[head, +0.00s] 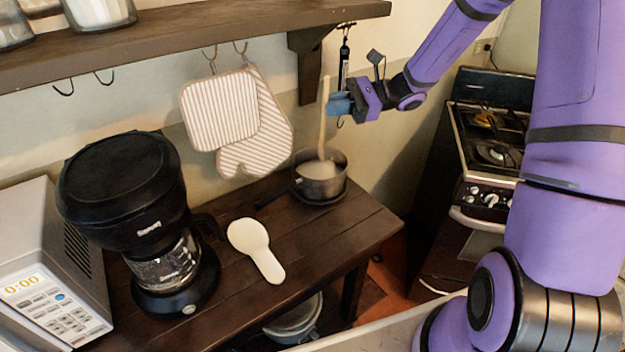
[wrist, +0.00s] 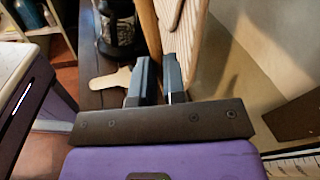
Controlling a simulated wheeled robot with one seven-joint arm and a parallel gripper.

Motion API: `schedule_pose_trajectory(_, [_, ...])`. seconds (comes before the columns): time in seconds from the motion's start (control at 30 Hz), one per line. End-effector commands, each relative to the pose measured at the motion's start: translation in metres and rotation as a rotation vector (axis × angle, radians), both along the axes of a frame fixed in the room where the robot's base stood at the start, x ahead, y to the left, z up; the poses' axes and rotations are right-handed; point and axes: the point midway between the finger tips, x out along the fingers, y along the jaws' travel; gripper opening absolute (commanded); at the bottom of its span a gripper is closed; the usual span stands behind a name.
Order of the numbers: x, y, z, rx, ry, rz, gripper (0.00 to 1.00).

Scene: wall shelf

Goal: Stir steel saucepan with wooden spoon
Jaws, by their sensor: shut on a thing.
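The steel saucepan (head: 322,186) stands on the wooden table below the shelf, with its dark handle pointing left and pale contents inside. The wooden spoon (head: 323,120) stands nearly upright, its lower end inside the saucepan; its tip is hidden in the contents. My gripper (head: 341,103) is shut on the upper part of the spoon's shaft, above the saucepan. In the wrist view the shaft of the wooden spoon (wrist: 149,28) runs up from between the blue-grey fingers (wrist: 160,80). The saucepan cannot be made out in the wrist view.
A coffee maker (head: 130,190) and a microwave (head: 50,270) stand left on the table (head: 355,225). A white spoon rest (head: 256,248) lies near the middle. Striped oven mitts (head: 220,110) hang behind, under the shelf (head: 190,32). A stove (head: 487,150) stands right.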

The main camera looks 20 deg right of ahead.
Motion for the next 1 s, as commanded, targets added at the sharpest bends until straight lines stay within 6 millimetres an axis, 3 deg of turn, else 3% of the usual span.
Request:
schedule_pose_trajectory(0.23, [0.0, 0.0, 0.009, -0.001, -0.002, 0.0, 0.0])
schedule_pose_trajectory(0.7, [0.0, 0.0, 0.048, 0.0, -0.001, 0.0, 0.0])
schedule_pose_trajectory(1.0, [0.0, 0.0, 0.05, 0.0, 0.0, 0.0, 0.0])
